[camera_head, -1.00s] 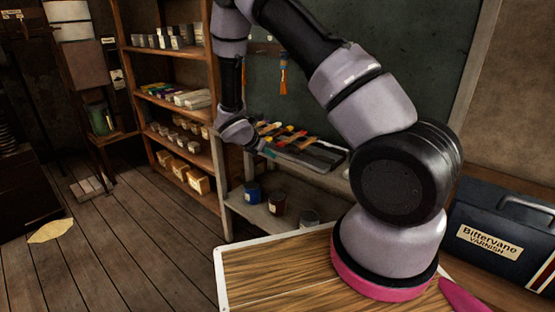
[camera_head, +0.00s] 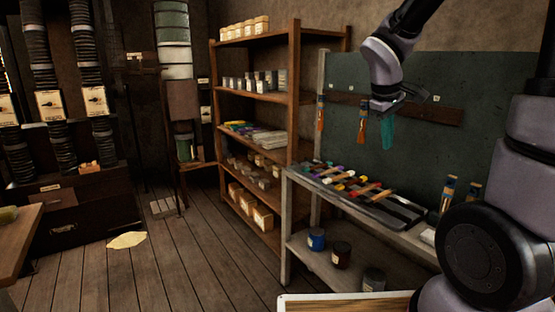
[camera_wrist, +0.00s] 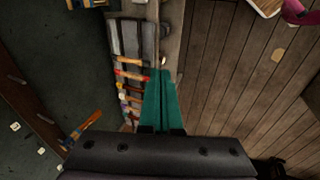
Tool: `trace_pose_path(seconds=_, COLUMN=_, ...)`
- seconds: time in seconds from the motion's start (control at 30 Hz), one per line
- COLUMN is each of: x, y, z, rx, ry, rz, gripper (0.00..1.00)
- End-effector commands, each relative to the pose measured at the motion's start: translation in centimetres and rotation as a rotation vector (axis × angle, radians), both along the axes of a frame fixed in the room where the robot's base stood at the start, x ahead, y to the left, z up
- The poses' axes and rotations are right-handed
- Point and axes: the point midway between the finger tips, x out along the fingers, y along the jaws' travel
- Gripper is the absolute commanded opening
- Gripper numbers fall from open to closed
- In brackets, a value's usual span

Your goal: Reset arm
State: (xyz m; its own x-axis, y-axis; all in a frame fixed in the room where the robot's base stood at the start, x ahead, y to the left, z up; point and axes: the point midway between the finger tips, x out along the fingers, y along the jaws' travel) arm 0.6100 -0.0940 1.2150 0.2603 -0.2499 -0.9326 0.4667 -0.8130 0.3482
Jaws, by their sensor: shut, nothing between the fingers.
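My gripper (camera_head: 387,130) is at the upper right of the head view, raised in front of the green board. Its teal fingers point down. In the wrist view the teal fingers of my gripper (camera_wrist: 160,98) lie close together with nothing between them. Below it is a workbench with a dark tray (camera_head: 390,211) and a row of tools with coloured handles (camera_head: 345,182). These tools also show in the wrist view (camera_wrist: 130,75), left of the fingers. The gripper is apart from the bench and tools.
Brushes hang on the green board (camera_head: 345,90) beside my gripper. Cans, including a blue one (camera_head: 316,239), stand on the bench's lower shelf. A wooden shelf unit (camera_head: 293,90) stands left of the bench. The plank floor (camera_head: 190,260) has free room, with a yellowish sheet (camera_head: 127,240) on it.

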Motion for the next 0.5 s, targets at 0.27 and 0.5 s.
trace_pose_path(seconds=0.27, x=-8.0, y=0.9, z=6.9, rx=0.400, ry=-0.213, rz=-0.433, gripper=0.00)
trace_pose_path(seconds=0.5, x=-12.8, y=2.8, z=10.3, rx=0.687, ry=-0.328, rz=-0.669, gripper=0.00)
